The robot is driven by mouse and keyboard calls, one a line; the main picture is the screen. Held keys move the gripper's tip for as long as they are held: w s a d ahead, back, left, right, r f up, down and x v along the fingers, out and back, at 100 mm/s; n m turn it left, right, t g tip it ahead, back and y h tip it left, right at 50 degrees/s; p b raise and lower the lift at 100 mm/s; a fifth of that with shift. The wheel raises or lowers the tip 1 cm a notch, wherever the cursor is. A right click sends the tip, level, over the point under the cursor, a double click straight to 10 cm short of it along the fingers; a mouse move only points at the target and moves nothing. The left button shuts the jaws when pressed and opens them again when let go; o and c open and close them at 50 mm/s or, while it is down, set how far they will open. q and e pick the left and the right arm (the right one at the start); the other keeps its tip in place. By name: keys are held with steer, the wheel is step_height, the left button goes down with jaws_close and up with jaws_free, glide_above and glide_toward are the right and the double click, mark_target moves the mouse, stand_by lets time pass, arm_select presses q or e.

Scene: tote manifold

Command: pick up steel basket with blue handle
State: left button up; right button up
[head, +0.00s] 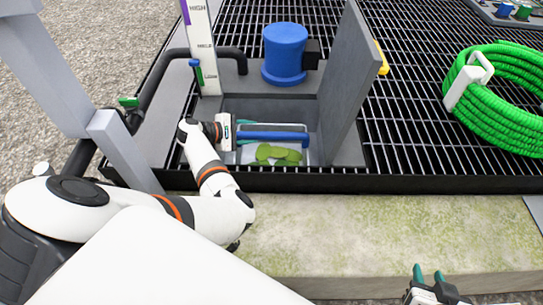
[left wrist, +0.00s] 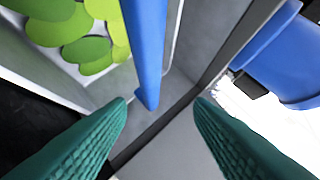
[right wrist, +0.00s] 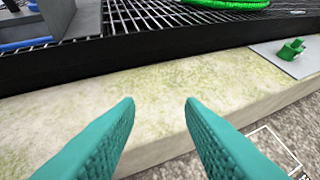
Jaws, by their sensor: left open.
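The steel basket (head: 236,155) with a blue handle (head: 272,135) sits in the grey recess, with green leaf-like pieces (head: 278,153) in it. My left gripper (head: 240,132) is at the left end of the handle. In the left wrist view the blue handle (left wrist: 146,50) comes down between the two teal fingers (left wrist: 160,105), which are apart. Its lower end lies just past the fingertips, and contact cannot be told. My right gripper (head: 430,275) is open and empty over the front ledge; its teal fingers (right wrist: 160,105) are spread in the right wrist view.
A grey upright panel (head: 345,75) stands at the recess's right side. A blue cylinder (head: 285,52) is behind it, and a white gauge post (head: 203,50) is at back left. A coiled green hose (head: 500,125) lies on the grating to the right.

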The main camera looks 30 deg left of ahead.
mark_target(269, 136)
arm_select(q)
step_height(269, 136, down, 2)
steer(key=shift+b, duration=0.7)
steer(key=shift+b+x, duration=0.35)
steer(key=shift+x, duration=0.6)
steer(key=shift+w+d, duration=0.15)
steer(key=shift+w, duration=0.1)
steer(key=b+x, duration=0.2)
steer(key=x, duration=0.2)
steer(key=shift+w+d+f+b, duration=0.2)
steer(key=shift+d+b, duration=0.15)
steer(key=shift+w, duration=0.1)
arm_select(e)
step_height(269, 136, up, 17)
steer(key=w+a+t+y, duration=0.2)
steer(key=a+t+y, duration=0.1)
steer(key=t, duration=0.8)
steer(key=shift+r+n+y, duration=0.15)
steer(key=shift+n+y, duration=0.15)
steer(key=shift+y, duration=0.2)
arm_select(q)
steer(key=shift+r, duration=0.1)
jaws_close()
